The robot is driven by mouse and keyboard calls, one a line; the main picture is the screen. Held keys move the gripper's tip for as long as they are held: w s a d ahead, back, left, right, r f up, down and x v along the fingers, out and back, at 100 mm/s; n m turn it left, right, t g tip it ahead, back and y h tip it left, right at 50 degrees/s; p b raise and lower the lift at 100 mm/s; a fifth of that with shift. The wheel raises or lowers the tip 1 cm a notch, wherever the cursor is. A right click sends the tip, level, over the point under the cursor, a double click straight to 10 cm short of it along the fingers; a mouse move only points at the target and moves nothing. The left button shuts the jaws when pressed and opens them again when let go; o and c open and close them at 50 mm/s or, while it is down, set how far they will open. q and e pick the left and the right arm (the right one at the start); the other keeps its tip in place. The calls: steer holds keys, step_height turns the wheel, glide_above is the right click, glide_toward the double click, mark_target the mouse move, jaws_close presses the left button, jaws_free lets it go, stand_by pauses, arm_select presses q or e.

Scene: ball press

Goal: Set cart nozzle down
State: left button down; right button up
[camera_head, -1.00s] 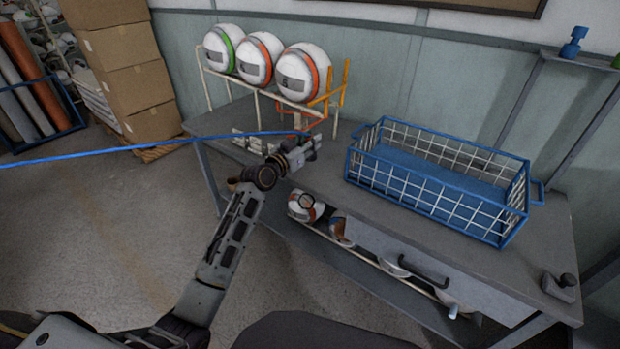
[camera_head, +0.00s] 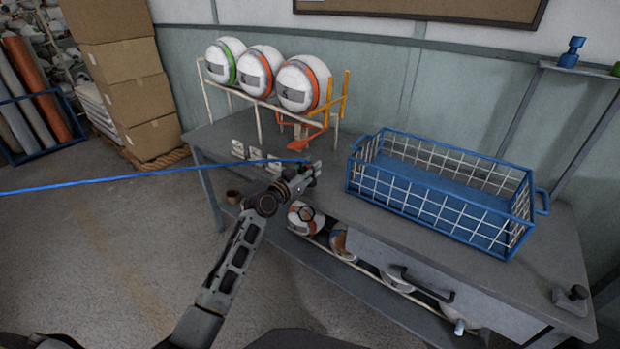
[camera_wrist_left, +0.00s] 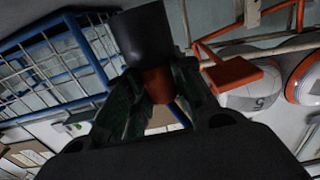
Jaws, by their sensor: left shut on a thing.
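My left gripper (camera_head: 312,173) is over the workbench (camera_head: 385,232), in front of the ball rack (camera_head: 258,118) and left of the blue wire basket. It is shut on the cart nozzle, which shows in the left wrist view as a dark cylinder (camera_wrist_left: 143,32) with a red-orange part (camera_wrist_left: 158,84) between the fingers. In the head view the nozzle is mostly hidden by the gripper. A blue hose (camera_head: 130,178) runs from the left edge to the gripper. An orange bracket (camera_head: 298,141) on the rack is just behind the gripper. My right gripper is not in view.
Three white balls with coloured rings (camera_head: 300,84) sit on the rack. The blue wire basket (camera_head: 440,196) stands on the bench's right half. More balls (camera_head: 303,217) lie on the lower shelf. Cardboard boxes (camera_head: 128,62) are stacked at left. Bare bench top lies before the basket.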

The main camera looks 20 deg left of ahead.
arm_select(q)
steer(key=shift+f, duration=0.55)
steer(key=shift+f+b, duration=0.5)
steer(key=shift+f, duration=0.75)
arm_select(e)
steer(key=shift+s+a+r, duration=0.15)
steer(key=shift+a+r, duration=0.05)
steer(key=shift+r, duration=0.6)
arm_select(q)
steer(key=c, duration=1.7)
jaws_free()
steer(key=shift+f, duration=0.1)
steer(key=o, duration=0.5)
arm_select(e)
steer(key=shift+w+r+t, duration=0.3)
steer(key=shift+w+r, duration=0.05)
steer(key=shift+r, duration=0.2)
